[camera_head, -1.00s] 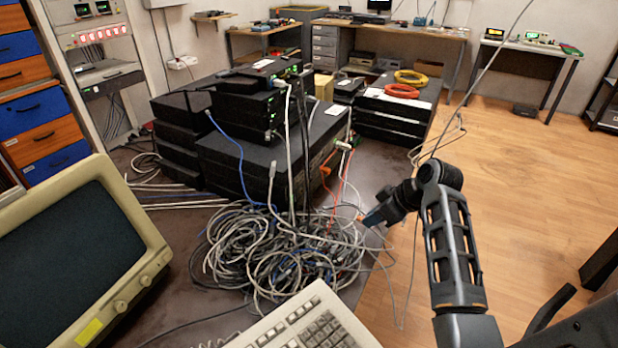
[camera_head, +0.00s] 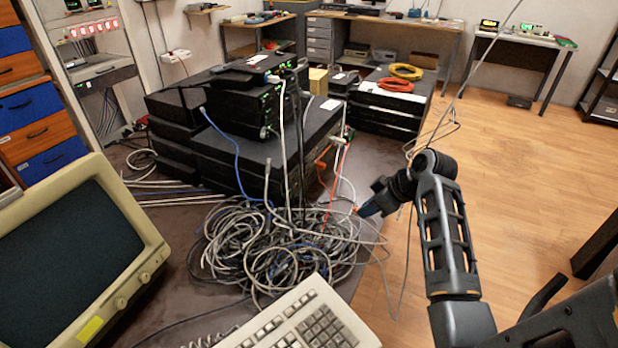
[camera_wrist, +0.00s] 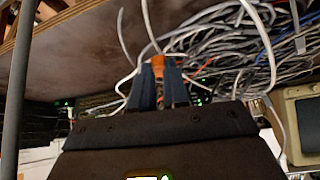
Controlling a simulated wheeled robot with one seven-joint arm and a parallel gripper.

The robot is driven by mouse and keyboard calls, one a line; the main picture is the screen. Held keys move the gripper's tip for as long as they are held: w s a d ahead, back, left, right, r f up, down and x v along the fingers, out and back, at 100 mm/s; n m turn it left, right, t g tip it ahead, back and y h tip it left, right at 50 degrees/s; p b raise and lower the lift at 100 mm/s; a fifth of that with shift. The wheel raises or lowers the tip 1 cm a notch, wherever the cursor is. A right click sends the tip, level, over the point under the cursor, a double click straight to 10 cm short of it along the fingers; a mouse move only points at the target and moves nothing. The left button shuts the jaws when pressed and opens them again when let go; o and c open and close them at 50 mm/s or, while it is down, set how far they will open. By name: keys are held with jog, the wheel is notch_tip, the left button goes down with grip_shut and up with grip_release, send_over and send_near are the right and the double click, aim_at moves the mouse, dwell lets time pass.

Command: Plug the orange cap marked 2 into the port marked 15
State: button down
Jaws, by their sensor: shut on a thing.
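My gripper (camera_head: 366,208) is at the right edge of the cable heap, its fingers pointing left. In the wrist view my gripper (camera_wrist: 159,72) is shut on an orange cap (camera_wrist: 158,64), which shows between the blue fingertips with a pale cable running from it. The cap shows only as a small orange spot in the head view (camera_head: 355,210). Its marking cannot be read. The stacked black network units (camera_head: 265,160) stand behind and left of my gripper, apart from it. Other orange plugs (camera_head: 322,163) hang at their right side. Port numbers are too small to read.
A large tangle of grey cables (camera_head: 280,245) lies on the dark table, close to my gripper. A beige keyboard (camera_head: 300,320) and an old monitor (camera_head: 70,255) stand in front. A loose cable (camera_head: 402,265) hangs by my arm. Wooden floor (camera_head: 510,200) at right is clear.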

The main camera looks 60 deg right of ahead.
jog(key=shift+n+y, duration=0.4)
jog(key=shift+n, duration=0.3)
jog(key=w+d, duration=0.2)
jog(key=w, duration=0.2)
jog(key=w+d+p, duration=0.1)
jog(key=w, duration=0.2)
jog(key=w+d, duration=0.2)
jog(key=w, duration=0.2)
jog(key=shift+w+d+r+p, duration=0.25)
jog(key=shift+w+d+p, duration=0.1)
jog(key=shift+w+a+f+b, duration=0.15)
jog(key=shift+w+b, duration=0.95)
jog(key=shift+w, duration=1.3)
jog(key=c, duration=1.7)
grip_release()
jog(key=shift+c, duration=0.2)
grip_shut()
jog(key=shift+w+a, duration=0.1)
jog(key=shift+w, duration=0.8)
